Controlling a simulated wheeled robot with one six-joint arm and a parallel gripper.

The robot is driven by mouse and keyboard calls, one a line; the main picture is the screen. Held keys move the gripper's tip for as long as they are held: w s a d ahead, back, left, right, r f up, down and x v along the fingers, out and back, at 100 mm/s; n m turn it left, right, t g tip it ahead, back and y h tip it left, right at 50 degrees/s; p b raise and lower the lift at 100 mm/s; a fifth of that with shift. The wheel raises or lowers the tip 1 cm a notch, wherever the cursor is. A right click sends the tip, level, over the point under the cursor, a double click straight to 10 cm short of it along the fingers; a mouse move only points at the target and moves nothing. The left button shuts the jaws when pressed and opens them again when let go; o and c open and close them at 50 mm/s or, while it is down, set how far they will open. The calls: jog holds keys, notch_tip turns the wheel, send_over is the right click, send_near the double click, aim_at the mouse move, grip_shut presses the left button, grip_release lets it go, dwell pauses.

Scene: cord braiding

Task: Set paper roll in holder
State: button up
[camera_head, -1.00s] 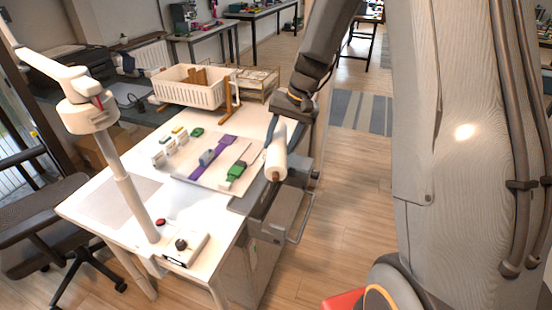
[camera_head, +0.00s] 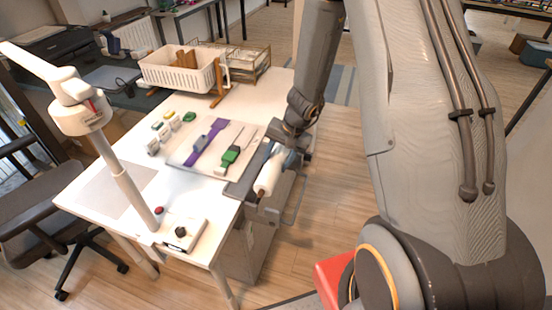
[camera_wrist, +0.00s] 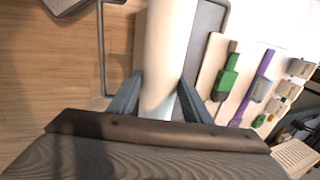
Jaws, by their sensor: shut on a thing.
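My gripper (camera_head: 291,150) is shut on the white paper roll (camera_head: 270,174) beside the table's right edge. In the wrist view the blue-grey fingers of my gripper (camera_wrist: 160,98) press both sides of the roll (camera_wrist: 170,45), which runs away toward the top of the picture. In the head view the roll is tilted, with a brown core end at its lower left. A grey metal frame with a bent bar (camera_head: 296,208), seemingly the holder, is at the table's right side. The roll appears above or over it; I cannot tell whether they touch.
The white table (camera_head: 180,208) carries a board with a purple strap (camera_head: 205,145) and a green clamp (camera_head: 230,157). A white basket (camera_head: 178,75) stands at the back. A lamp post (camera_head: 128,185) and control box (camera_head: 184,233) are at the front. Wooden floor lies right of the table.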

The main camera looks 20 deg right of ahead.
notch_tip(320, 180, down, 3)
jog(key=b, duration=0.2)
jog(key=shift+f+b, duration=0.2)
jog(key=shift+b, duration=0.15)
notch_tip(320, 180, down, 4)
jog(key=b, duration=0.6)
jog(key=shift+f, duration=0.1)
jog(key=shift+f+b, duration=0.65)
jog(key=shift+b, duration=0.55)
dwell(1.0)
jog(key=o, duration=1.4)
